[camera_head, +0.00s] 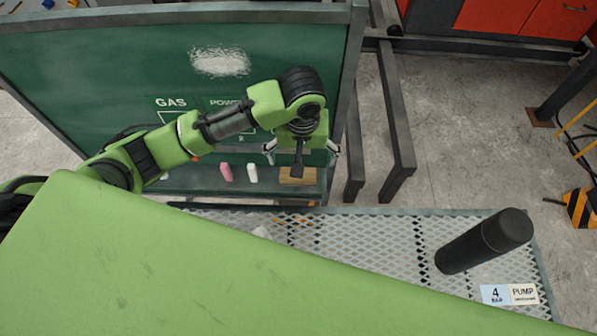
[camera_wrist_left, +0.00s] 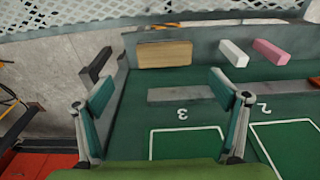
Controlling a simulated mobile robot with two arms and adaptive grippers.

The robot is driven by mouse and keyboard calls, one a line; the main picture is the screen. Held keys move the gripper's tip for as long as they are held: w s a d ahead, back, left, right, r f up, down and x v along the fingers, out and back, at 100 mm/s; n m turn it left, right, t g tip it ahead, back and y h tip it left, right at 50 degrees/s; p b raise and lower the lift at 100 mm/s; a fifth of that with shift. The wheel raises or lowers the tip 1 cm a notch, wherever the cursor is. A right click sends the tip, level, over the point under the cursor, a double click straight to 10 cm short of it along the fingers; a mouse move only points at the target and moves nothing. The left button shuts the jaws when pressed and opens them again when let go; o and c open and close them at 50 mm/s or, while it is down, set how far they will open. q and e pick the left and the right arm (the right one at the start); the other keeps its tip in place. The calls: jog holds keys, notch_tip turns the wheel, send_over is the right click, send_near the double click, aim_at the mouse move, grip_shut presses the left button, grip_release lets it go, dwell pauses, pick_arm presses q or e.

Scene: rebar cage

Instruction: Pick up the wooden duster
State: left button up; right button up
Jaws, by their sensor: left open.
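The wooden duster (camera_head: 297,176) is a tan block lying on the ledge of the green board, near its right end, partly hidden by my gripper in the head view. It shows whole in the left wrist view (camera_wrist_left: 164,54), between and beyond the two fingers. My left gripper (camera_head: 301,153) is open and empty, its fingers spread apart in front of the board, near the duster. In the left wrist view the gripper (camera_wrist_left: 161,92) shows a visible gap to the duster. My right gripper is not in view.
Pink chalk (camera_head: 226,172) and white chalk (camera_head: 252,173) lie on the ledge left of the duster. The green board (camera_head: 120,60) stands behind, with a frame post at right. A mesh table (camera_head: 385,245) holds a black cylinder (camera_head: 465,250) and cards (camera_head: 508,294).

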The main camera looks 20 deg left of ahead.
pick_arm(q)
jog(key=f, duration=0.3)
jog(key=shift+w+a+f, duration=0.15)
jog(key=shift+w+f, duration=0.05)
jog(key=shift+w, duration=0.05)
jog(key=shift+a+f+p, duration=0.15)
jog(key=shift+f+p, duration=0.2)
jog(key=shift+f, duration=0.25)
jog(key=f, duration=0.3)
jog(key=shift+s+a+f+p, duration=0.1)
jog(key=shift+a+f+p, duration=0.15)
jog(key=shift+p, duration=0.15)
jog(key=shift+f, duration=0.4)
jog(key=c, duration=1.2)
